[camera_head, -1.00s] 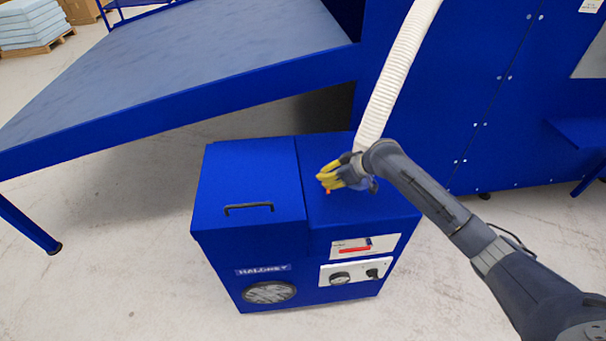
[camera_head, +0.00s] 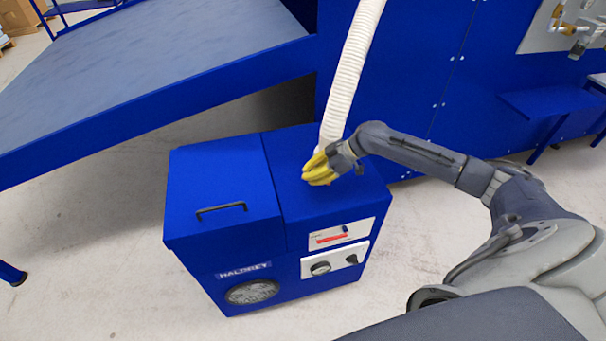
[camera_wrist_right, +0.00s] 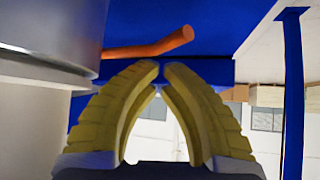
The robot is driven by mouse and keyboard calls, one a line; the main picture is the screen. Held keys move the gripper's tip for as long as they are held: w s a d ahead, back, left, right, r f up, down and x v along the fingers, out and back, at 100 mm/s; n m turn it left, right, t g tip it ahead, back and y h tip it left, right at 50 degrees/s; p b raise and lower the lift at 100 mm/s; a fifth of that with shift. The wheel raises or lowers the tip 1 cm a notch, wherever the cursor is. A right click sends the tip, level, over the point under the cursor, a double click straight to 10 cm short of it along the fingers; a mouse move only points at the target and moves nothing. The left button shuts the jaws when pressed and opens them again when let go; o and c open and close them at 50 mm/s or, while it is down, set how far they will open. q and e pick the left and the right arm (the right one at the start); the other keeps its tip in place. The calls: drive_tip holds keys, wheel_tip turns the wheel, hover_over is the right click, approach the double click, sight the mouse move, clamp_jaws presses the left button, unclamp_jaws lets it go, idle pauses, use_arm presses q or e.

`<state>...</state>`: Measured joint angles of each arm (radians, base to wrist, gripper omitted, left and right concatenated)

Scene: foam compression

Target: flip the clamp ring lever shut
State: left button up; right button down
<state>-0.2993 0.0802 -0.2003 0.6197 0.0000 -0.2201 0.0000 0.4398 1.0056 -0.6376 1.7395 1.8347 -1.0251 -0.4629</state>
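My right gripper (camera_head: 308,172) has yellow fingers and is over the right part of the blue machine's top, beside the foot of the white hose (camera_head: 346,85). In the right wrist view the fingertips (camera_wrist_right: 161,68) nearly meet, with nothing seen between them. An orange lever (camera_wrist_right: 150,47) sticks out just beyond the fingertips, its free end bent upward to the right. I cannot tell whether the fingers touch it. A grey metal cylinder with a rim, seemingly the clamp ring (camera_wrist_right: 45,72), fills the left side. In the head view lever and ring are hidden. My left gripper is out of view.
The blue machine (camera_head: 215,185) has a black handle (camera_head: 221,209) on its left lid and knobs on its front. A large blue sloping table (camera_head: 150,70) stands behind left. A blue cabinet wall (camera_head: 420,70) rises behind. The pale floor in front is clear.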

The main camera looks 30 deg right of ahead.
drive_tip(key=shift+w, duration=0.2)
drive_tip(key=shift+w, duration=0.65)
idle(0.3)
